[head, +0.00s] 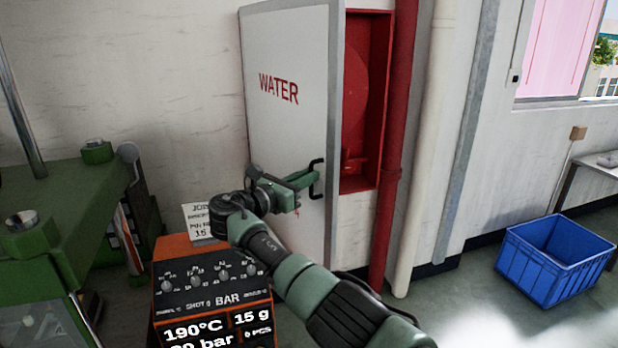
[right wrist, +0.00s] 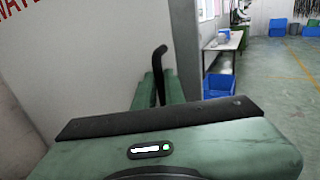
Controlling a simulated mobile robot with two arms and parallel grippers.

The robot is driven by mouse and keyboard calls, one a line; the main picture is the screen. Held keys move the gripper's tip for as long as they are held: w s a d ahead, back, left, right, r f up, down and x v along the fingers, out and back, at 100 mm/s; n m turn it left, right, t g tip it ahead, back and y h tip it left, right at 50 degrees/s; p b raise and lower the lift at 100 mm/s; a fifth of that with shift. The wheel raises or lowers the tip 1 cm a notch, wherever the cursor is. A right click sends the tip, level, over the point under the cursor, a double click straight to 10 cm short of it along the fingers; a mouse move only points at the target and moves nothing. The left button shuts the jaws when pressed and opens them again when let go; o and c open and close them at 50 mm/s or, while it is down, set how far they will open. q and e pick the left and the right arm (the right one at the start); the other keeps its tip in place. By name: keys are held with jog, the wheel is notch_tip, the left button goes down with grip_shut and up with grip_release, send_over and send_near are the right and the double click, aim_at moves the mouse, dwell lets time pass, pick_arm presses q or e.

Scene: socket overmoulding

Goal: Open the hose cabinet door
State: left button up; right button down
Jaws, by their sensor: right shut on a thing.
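The hose cabinet door (head: 287,60), white with red "WATER" lettering, stands swung open to the left of the red cabinet (head: 367,100) in the head view. A red round hose reel shows inside, partly hidden by the door. My right gripper (head: 312,180) is shut on the black door handle (head: 317,178) near the door's right edge. In the right wrist view the handle (right wrist: 158,75) stands upright between the green fingers, against the door (right wrist: 95,55). My left gripper is not in view.
An orange control box (head: 212,285) stands below my right arm. A green machine (head: 60,225) is at left. Red and cream pipes (head: 422,160) run beside the cabinet. A blue crate (head: 553,262) sits on the floor at right, with clear floor before it.

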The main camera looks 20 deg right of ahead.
jog(key=c, duration=1.8)
grip_release()
jog(key=shift+w+a+r, duration=0.15)
jog(key=shift+a+r, duration=0.05)
jog(key=shift+r, duration=0.25)
jog(key=shift+c, duration=0.2)
jog(key=o, duration=0.3)
jog(key=shift+w+a+f, duration=0.1)
jog(key=shift+w, duration=0.1)
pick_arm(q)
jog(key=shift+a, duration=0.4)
pick_arm(e)
jog(key=shift+o, duration=0.2)
jog(key=shift+f, duration=0.4)
